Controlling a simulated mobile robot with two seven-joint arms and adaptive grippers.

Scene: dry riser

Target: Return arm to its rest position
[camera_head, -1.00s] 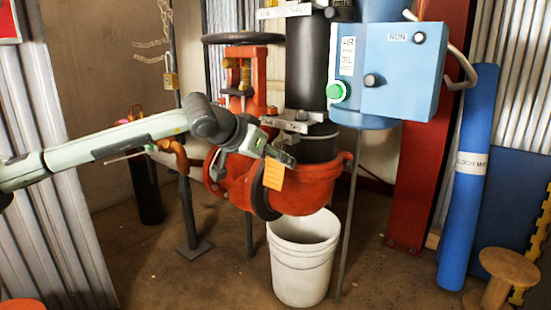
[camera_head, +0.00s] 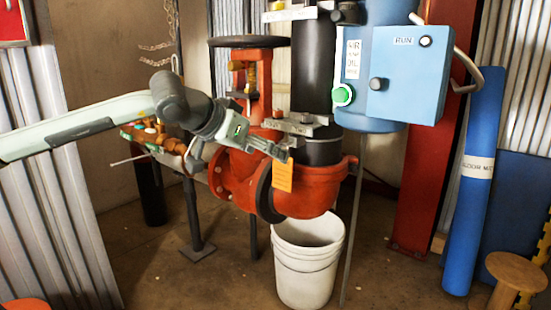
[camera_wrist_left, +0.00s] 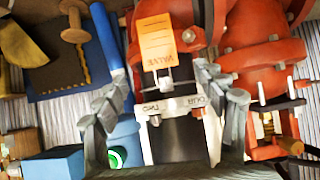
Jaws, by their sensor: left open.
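My left arm (camera_head: 170,100) reaches in from the left in the head view. Its gripper (camera_head: 280,151) is in front of the red valve body (camera_head: 312,190), close to an orange tag (camera_head: 283,177) that hangs below the fingertips. In the left wrist view my left gripper (camera_wrist_left: 163,78) has its fingers spread apart. The orange tag (camera_wrist_left: 158,42), reading VALVE, and the dark pipe (camera_wrist_left: 177,138) show between them. I cannot tell whether a finger touches the tag or valve. My right gripper is in neither view.
A blue tank with a control box (camera_head: 405,70) and green button stands right of the pipe. A white bucket (camera_head: 305,270) is below the valve. A dark handwheel (camera_head: 248,42) is behind the arm. A rolled blue mat (camera_head: 470,200) and wooden stool (camera_head: 512,270) are at right.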

